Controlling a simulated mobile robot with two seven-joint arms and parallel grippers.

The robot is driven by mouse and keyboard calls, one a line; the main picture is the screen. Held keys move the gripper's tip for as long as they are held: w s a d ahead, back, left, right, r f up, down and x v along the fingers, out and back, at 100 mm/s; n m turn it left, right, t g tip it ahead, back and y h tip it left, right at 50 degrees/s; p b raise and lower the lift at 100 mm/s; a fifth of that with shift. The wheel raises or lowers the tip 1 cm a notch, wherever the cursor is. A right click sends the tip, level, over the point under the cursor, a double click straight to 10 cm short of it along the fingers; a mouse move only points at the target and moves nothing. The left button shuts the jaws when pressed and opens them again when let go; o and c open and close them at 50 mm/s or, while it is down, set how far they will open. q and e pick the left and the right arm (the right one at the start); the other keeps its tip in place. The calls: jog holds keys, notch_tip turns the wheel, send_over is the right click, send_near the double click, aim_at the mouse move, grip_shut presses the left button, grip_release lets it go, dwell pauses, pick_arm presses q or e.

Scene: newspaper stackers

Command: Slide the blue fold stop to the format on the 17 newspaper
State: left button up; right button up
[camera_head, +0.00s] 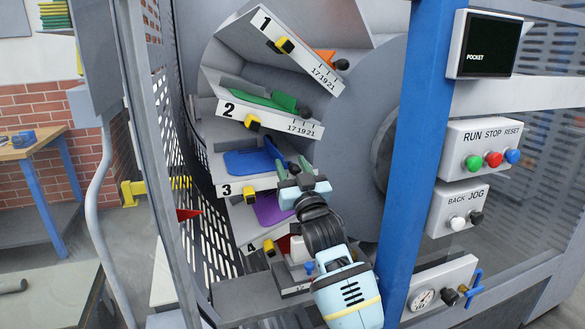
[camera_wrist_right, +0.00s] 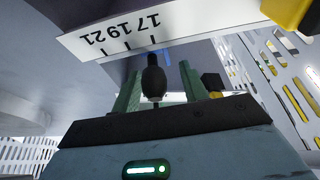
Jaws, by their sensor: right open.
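The blue fold stop (camera_head: 248,161) lies in pocket 3, whose white front plate (camera_head: 228,189) shows left of my gripper. My right gripper (camera_head: 293,167) is at the right end of that pocket and partly hides its scale. In the right wrist view its green fingers (camera_wrist_right: 168,88) stand open on either side of a black knob (camera_wrist_right: 153,80). Whether they touch it I cannot tell. The white scale (camera_wrist_right: 122,33) with 17, 19 and 21 is just beyond; the knob appears near its 17 end, though perspective makes this uncertain. No newspaper number is readable. My left gripper is out of view.
Pocket 2 with a green stop (camera_head: 268,100) is above, pocket 4 with a purple stop (camera_head: 272,208) below. Yellow-and-black clips (camera_head: 250,195) sit on the pocket fronts. A blue post (camera_head: 415,140) stands close right of my arm; a perforated guard (camera_head: 195,150) is left.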

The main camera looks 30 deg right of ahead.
jog(key=shift+s, duration=0.1)
jog(key=v, duration=0.6)
jog(key=shift+s+a+f+b, duration=0.1)
jog(key=shift+f+b, duration=0.15)
jog(key=shift+b, duration=0.1)
jog(key=shift+s+a+f, duration=0.15)
jog(key=shift+s, duration=0.4)
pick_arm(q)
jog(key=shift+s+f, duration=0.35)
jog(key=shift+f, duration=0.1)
pick_arm(e)
jog(key=shift+s, duration=0.1)
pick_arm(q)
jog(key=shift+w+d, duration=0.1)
